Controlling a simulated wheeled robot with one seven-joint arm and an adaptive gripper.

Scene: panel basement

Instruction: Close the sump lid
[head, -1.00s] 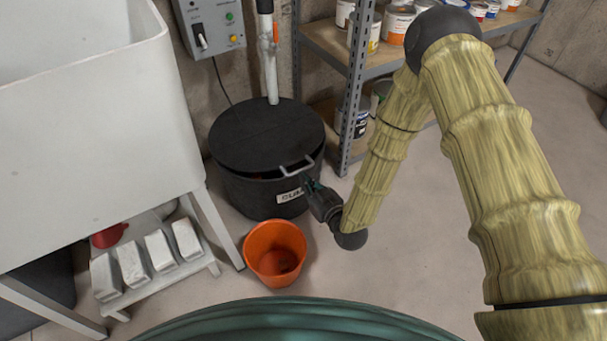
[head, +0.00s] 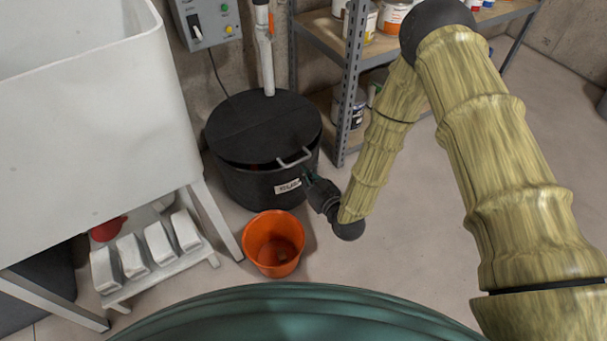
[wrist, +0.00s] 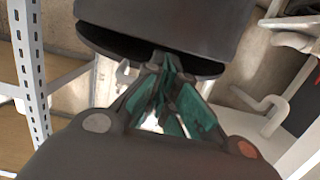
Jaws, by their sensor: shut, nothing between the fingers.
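The sump lid (head: 262,125) is a round black disc on top of the black sump basin (head: 240,187), with a grey bar handle (head: 295,158) at its front right edge. A dark gap shows between the lid's front edge and the basin, so the lid looks slightly raised there. My gripper (head: 307,177) is at the basin's front right side, below the handle and beside the white label. In the wrist view my gripper (wrist: 168,64) is shut and empty, its green-padded fingertips close to a dark rim. I cannot tell whether they touch it.
An orange bucket (head: 273,243) stands on the floor in front of the basin. A white sink (head: 90,120) is at left, with a low rack of white blocks (head: 160,243). A metal shelf (head: 348,85) with paint cans stands right. A white pipe (head: 265,60) rises behind the lid.

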